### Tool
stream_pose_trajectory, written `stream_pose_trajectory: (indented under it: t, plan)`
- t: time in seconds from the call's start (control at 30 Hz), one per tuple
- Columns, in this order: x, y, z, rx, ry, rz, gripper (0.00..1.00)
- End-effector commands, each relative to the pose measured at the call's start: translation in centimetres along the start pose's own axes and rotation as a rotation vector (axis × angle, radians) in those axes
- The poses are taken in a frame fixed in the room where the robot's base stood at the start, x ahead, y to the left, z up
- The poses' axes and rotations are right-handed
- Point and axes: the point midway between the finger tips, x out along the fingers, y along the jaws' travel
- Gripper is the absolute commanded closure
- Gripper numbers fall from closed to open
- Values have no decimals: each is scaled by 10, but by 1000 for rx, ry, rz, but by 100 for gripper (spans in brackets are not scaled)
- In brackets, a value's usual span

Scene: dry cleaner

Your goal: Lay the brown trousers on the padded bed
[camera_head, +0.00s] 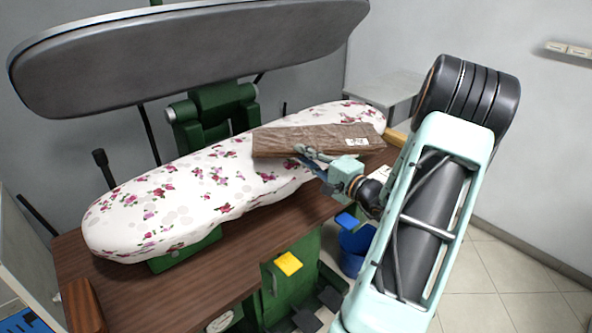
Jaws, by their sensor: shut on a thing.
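The brown trousers (290,139) are folded flat into a long bundle with a white tag at the right end. They are over the right half of the padded bed (170,205), which has a white cover with pink flowers. My gripper (304,156) is at the near edge of the trousers and is shut on them. Its fingertips are small in the picture and partly against the cloth. I cannot tell whether the trousers rest fully on the bed or are held slightly above it.
The grey upper press plate (190,55) is raised above and behind the bed. A brown wooden table (190,285) surrounds the bed's base. A blue bin (356,250) and green press frame with pedals are below. A grey cabinet (385,90) stands behind at right.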

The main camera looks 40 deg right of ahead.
Motion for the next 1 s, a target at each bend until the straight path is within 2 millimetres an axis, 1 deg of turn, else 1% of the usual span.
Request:
stream_pose_trajectory:
  t: [0.03, 0.1, 0.27, 0.37, 0.53, 0.63, 0.87, 1.0]
  plan:
    - [6, 5, 3, 1, -1, -4, 100]
    - [10, 11, 5, -2, -1, -5, 100]
    - [16, 20, 8, -4, -1, -4, 100]
    - [23, 31, 13, -1, -1, -3, 100]
    - [21, 52, 12, -1, 1, -4, 100]
    - [21, 56, 11, -5, 0, -5, 100]
    - [21, 57, 12, -6, 0, -5, 100]
    - [21, 60, 12, -6, 0, -5, 100]
